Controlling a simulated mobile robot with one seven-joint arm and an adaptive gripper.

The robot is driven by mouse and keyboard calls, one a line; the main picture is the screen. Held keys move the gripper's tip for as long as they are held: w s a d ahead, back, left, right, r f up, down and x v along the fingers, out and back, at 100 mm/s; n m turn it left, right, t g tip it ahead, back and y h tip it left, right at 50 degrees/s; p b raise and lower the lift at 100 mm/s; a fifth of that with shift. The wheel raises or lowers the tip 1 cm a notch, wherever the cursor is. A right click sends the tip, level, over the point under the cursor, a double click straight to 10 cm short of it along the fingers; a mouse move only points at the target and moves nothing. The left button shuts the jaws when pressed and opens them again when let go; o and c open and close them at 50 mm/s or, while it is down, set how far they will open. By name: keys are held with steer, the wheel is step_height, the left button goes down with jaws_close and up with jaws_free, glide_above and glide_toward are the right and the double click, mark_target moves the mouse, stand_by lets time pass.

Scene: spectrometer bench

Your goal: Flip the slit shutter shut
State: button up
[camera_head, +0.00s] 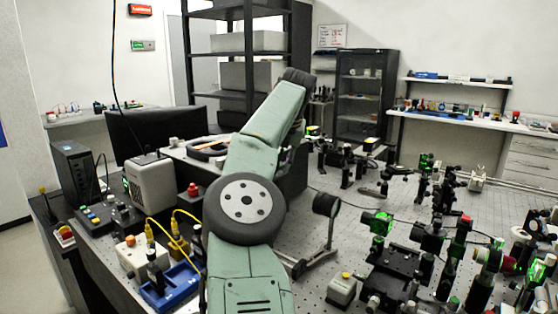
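I cannot make out for certain which part is the slit shutter. A black round-headed mount (326,205) stands on a rail on the perforated optical table (330,180), just right of my arm. Its open or shut state cannot be told. Several black optic mounts stand farther right, among them one with a green-lit face (380,222) and a dark stage block (395,272). My green arm rises through the middle of the view and bends at a dark joint at the top. My gripper is not visible; my arm may be hiding it.
On the left are a grey box (151,185), a black instrument (76,172), a blue tray (170,287) with yellow cables and a dark monitor (155,133). A small grey box with a yellow button (342,290) sits at the front. Mounts crowd the right; the table's middle is clearer.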

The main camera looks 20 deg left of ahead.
steer(key=v, duration=1.2)
